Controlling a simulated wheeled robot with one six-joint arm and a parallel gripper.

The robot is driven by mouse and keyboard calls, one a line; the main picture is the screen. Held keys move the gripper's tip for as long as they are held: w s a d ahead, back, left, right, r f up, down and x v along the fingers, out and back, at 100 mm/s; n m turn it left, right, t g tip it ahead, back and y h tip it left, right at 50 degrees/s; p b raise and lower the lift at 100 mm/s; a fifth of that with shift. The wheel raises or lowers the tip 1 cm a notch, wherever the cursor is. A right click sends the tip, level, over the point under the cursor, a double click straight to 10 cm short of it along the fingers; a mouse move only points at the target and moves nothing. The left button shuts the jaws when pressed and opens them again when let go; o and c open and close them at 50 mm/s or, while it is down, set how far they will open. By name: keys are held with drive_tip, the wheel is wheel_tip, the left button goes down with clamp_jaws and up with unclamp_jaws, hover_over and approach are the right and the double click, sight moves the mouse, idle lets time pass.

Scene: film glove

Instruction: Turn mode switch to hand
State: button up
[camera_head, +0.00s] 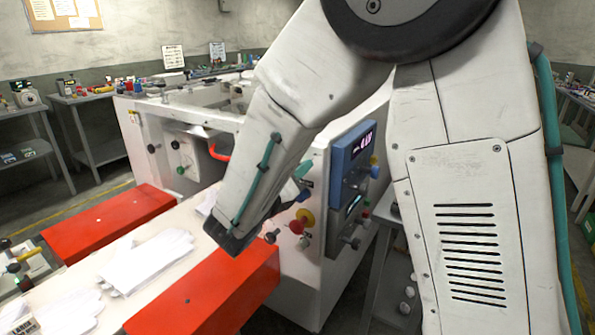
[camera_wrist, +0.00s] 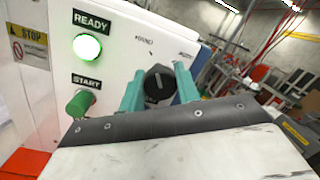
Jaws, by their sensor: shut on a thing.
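The mode switch is a round black knob (camera_wrist: 157,92) on the white machine panel in the wrist view. A label that seems to read HAND (camera_wrist: 143,40) is above it to the left, and one like AUTO (camera_wrist: 186,53) is above it to the right. A short pale mark on the knob points roughly upward in the picture; I cannot tell its exact setting. My gripper (camera_wrist: 159,80) has its teal fingers on either side of the knob, shut on it. In the head view my gripper (camera_head: 302,180) is at the panel, and the knob is hidden.
A lit green READY lamp (camera_wrist: 88,46) and a green START button (camera_wrist: 80,103) are left of the knob. A red button (camera_head: 297,227) and a blue display box (camera_head: 350,160) are on the machine. White gloves (camera_head: 150,258) lie on the bed between red covers (camera_head: 215,292).

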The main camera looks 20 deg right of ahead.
drive_tip(key=shift+n, duration=1.2)
drive_tip(key=o, duration=1)
drive_tip(key=shift+c, duration=0.2)
drive_tip(key=shift+a, duration=0.1)
drive_tip(key=r+v, duration=0.1)
drive_tip(key=v, duration=0.6)
drive_tip(key=shift+s+a+f, duration=0.2)
drive_tip(key=shift+a+f, duration=0.05)
drive_tip(key=shift+f, duration=0.3)
